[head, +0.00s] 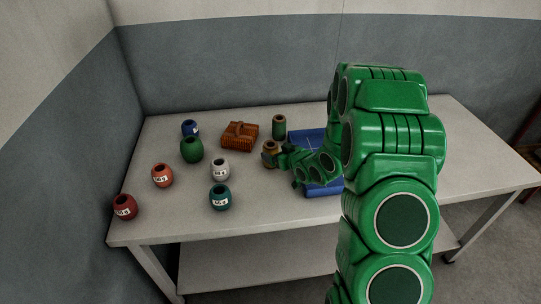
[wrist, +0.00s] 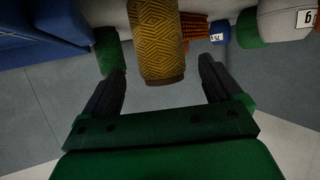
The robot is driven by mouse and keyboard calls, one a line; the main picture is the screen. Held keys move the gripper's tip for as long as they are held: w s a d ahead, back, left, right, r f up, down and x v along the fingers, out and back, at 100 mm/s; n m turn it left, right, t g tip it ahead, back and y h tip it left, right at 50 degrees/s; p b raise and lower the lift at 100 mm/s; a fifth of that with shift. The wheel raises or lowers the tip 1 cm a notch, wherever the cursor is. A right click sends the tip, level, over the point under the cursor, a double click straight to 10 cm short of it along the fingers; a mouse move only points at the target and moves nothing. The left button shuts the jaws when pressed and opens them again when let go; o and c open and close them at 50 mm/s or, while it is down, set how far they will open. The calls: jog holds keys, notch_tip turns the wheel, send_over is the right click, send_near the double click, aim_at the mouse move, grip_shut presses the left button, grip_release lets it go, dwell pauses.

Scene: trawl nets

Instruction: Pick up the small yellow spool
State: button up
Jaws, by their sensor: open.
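The small yellow spool (head: 268,151) looks brownish-yellow and stands upright on the table, left of the blue tray. In the wrist view the yellow spool (wrist: 158,38) shows a woven diamond pattern and a plain darker end. My gripper (head: 279,156) reaches in from the right, close beside the spool and partly in front of it. In the wrist view my gripper (wrist: 163,68) is open, with one dark finger on each side of the spool and a visible gap to both. I cannot tell how deep the spool sits between the fingers.
A green spool (head: 279,125) stands just behind, by the blue tray (head: 322,190). An orange-brown basket (head: 239,137) lies behind left. Several labelled barrels, including a white one (head: 220,169) and a teal one (head: 220,197), stand to the left. The table's front left is partly clear.

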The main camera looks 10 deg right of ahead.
jog(key=shift+x, duration=3.35)
jog(key=shift+a, duration=0.1)
jog(key=c, duration=1.1)
